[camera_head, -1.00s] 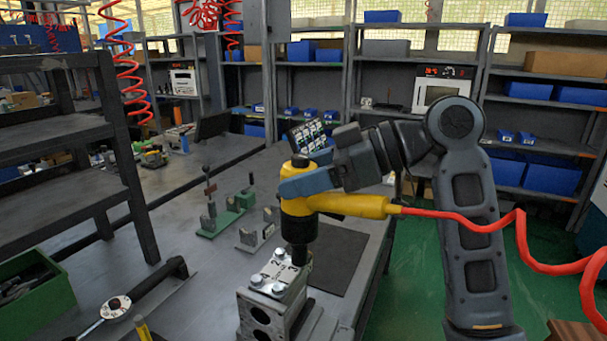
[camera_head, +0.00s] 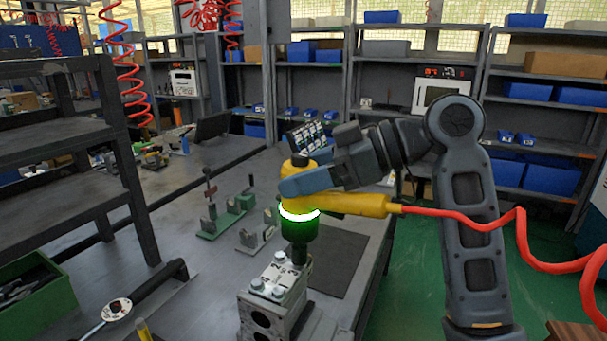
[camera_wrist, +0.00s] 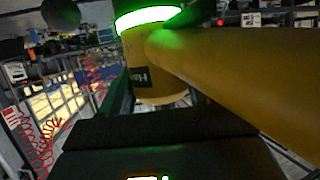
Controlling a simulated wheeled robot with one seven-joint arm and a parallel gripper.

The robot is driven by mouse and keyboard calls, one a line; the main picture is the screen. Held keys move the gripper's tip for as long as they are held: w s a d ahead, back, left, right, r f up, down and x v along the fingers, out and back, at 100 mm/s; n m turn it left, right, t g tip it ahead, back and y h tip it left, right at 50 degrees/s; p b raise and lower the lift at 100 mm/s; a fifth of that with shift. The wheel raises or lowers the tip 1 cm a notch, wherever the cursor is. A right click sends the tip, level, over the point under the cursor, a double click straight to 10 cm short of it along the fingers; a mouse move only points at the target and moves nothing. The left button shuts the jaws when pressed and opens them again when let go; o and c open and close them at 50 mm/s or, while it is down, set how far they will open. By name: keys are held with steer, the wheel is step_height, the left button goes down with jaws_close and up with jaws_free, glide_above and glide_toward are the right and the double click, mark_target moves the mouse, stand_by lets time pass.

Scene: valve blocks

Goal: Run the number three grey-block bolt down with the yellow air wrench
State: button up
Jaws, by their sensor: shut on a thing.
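The yellow air wrench (camera_head: 345,204) is upright in my gripper (camera_head: 305,180), which is shut around its body. A ring on the wrench glows bright green, and it also shows in the wrist view (camera_wrist: 150,18). The dark socket (camera_head: 299,252) points down onto the back right corner of the grey block (camera_head: 262,310). The bolt under the socket is hidden. Other silver bolt heads (camera_head: 257,285) show on the block's top, beside stamped numbers that are too small to read surely. The wrench also fills much of the wrist view (camera_wrist: 220,80).
A red air hose (camera_head: 470,222) runs right from the wrench handle. A dark mat (camera_head: 340,262) lies behind the block. Green and grey fixtures (camera_head: 222,218) stand further back. A torque wrench (camera_head: 117,308) and a green bin (camera_head: 40,295) are at left.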

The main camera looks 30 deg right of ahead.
steer(key=shift+r, duration=0.3)
step_height(320, 180, up, 6)
steer(key=p, duration=0.4)
steer(key=shift+f+p, duration=0.1)
steer(key=shift+p, duration=0.25)
stand_by(0.5)
